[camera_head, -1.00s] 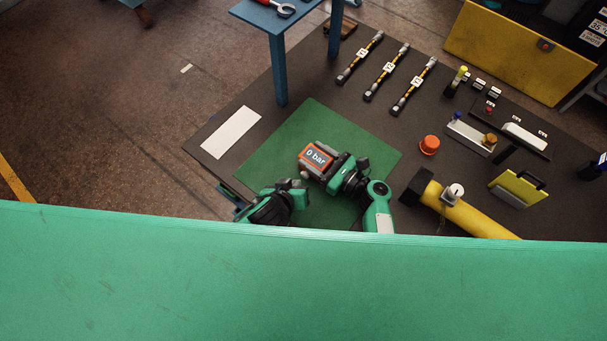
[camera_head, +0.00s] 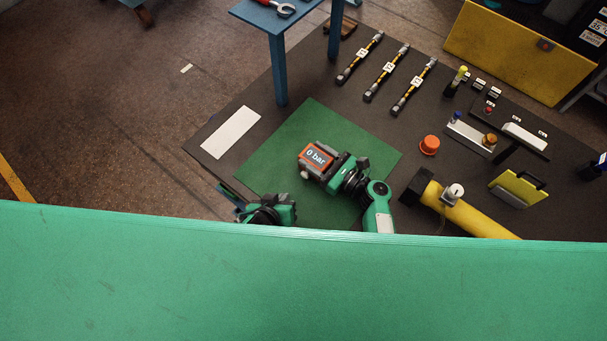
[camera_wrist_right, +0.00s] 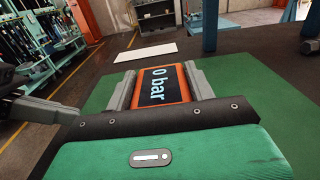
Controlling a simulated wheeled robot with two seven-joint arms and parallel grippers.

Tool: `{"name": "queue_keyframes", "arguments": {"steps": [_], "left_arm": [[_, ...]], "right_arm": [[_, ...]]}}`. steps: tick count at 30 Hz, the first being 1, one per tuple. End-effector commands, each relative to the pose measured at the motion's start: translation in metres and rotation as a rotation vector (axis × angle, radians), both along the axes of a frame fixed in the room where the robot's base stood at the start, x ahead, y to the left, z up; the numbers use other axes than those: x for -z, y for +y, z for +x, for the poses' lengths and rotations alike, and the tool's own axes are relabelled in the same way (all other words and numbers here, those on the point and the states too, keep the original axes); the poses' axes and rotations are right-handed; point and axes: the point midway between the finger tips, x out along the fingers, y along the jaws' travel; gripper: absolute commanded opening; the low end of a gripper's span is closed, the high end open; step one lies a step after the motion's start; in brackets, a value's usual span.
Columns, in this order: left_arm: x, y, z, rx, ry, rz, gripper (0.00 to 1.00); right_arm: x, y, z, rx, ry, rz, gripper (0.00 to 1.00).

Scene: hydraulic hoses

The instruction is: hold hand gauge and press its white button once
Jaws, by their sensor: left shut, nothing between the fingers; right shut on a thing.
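The hand gauge (camera_head: 316,157) has an orange frame and a dark display reading "0 bar". My right gripper (camera_wrist_right: 160,78) is shut on the gauge, one grey finger along each side, and holds it over the green mat (camera_head: 268,160). A small pale round part (camera_head: 304,174) shows at the gauge's lower left corner; it looks like the white button. My left gripper (camera_head: 284,208) is shut and empty, below and left of the gauge and apart from it. Part of it is hidden by the green surface in front. Grey parts of it show at the wrist view's left edge.
A white plate (camera_head: 230,132) lies left of the mat. Three hoses (camera_head: 385,72) lie at the back. An orange cap (camera_head: 429,145), a yellow cylinder (camera_head: 470,215) and a yellow-framed panel (camera_head: 517,189) are at the right. A blue table leg (camera_head: 279,70) stands behind the mat.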

Motion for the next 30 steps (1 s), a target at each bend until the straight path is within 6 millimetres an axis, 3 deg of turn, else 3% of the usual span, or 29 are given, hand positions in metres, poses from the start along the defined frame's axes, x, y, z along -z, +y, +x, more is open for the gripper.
{"name": "queue_keyframes", "arguments": {"steps": [13, 14, 18, 30], "left_arm": [[0.0001, 0.0, 0.0002, 0.0, 0.0, 0.0, 0.0], [0.0, -0.0001, 0.0002, 0.0, 0.0, 0.0, 0.0], [0.0, -0.0001, 0.0002, 0.0, 0.0, 0.0, 0.0], [0.0, -0.0001, 0.0002, 0.0, 0.0, 0.0, 0.0]], "right_arm": [[0.0, -0.0002, 0.0001, 0.0, 0.0, 0.0, 0.27], [0.0, -0.0002, 0.0001, 0.0, 0.0, 0.0, 0.56], [-0.0001, -0.0001, 0.0002, 0.0, 0.0, 0.0, 0.8], [0.0005, -0.0092, -0.0057, 0.002, 0.0, -0.001, 0.8]]}}
